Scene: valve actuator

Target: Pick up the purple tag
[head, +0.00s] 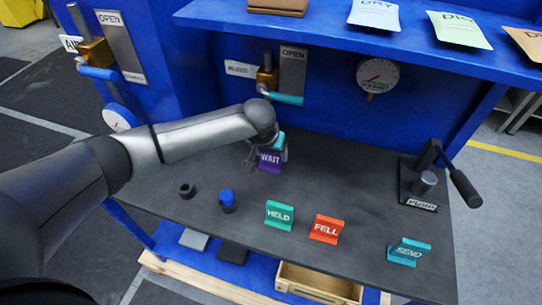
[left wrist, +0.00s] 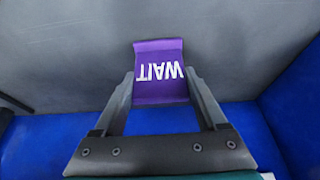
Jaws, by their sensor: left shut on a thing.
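The purple tag (head: 269,161) with the word WAIT stands at the back of the dark tabletop (head: 330,185) in the head view. In the left wrist view the purple tag (left wrist: 160,72) sits between the two fingers. My left gripper (head: 267,155) is shut on it, one finger at each side edge; the gripper also shows in the left wrist view (left wrist: 160,92). The wrist hides part of the tag's surroundings in the head view. I cannot tell whether the tag touches the table. My right gripper is not in view.
A green HELD tag (head: 279,215), an orange FELL tag (head: 326,229) and a teal SEND tag (head: 408,251) stand along the front. A blue-topped part (head: 227,199) and a dark ring (head: 187,190) are nearer left. A blue shelf (head: 360,42) overhangs the back.

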